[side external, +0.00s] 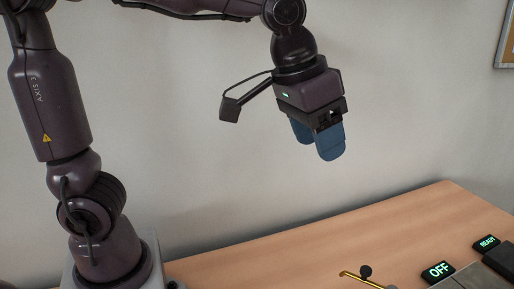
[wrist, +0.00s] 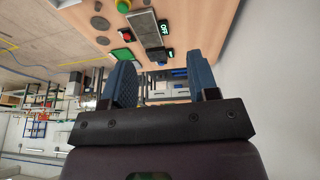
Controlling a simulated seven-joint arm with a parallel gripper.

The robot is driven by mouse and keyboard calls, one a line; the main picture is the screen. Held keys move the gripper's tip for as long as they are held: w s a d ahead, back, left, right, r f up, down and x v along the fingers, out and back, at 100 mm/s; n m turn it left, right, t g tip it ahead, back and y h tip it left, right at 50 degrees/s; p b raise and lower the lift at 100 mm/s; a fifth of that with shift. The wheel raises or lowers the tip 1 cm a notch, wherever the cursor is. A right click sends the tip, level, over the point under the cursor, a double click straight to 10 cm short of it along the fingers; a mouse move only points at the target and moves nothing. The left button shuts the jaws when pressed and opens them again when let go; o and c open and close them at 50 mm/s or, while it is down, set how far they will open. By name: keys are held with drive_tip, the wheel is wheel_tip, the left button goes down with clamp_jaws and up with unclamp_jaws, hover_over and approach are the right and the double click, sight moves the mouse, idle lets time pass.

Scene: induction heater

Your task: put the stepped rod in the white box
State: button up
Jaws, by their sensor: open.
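My gripper (side external: 319,142) is open and empty, with its two blue fingers pointing down, high above the wooden table in the side view. In the wrist view its fingers (wrist: 161,75) stand apart with nothing held between them. I cannot make out the stepped rod in either view. I cannot make out the white box either.
A wooden table (side external: 300,257) lies below, its left part clear. A brass piece (side external: 351,275) with a dark knob, an OFF display (side external: 437,271), a READY display (side external: 486,242) and a grey block stand at right. The wrist view shows a green button (wrist: 123,5) and red button (wrist: 126,35).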

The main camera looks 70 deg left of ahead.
drive_tip(key=s+a+f+t, duration=0.1)
drive_tip(key=s+a+f, duration=0.2)
drive_tip(key=s+a, duration=0.5)
drive_tip(key=s, duration=0.4)
drive_tip(key=shift+a+f+t+y, duration=0.25)
drive_tip(key=shift+a+t+y, duration=0.05)
drive_tip(key=shift+a, duration=0.1)
drive_tip(key=shift+s, duration=0.1)
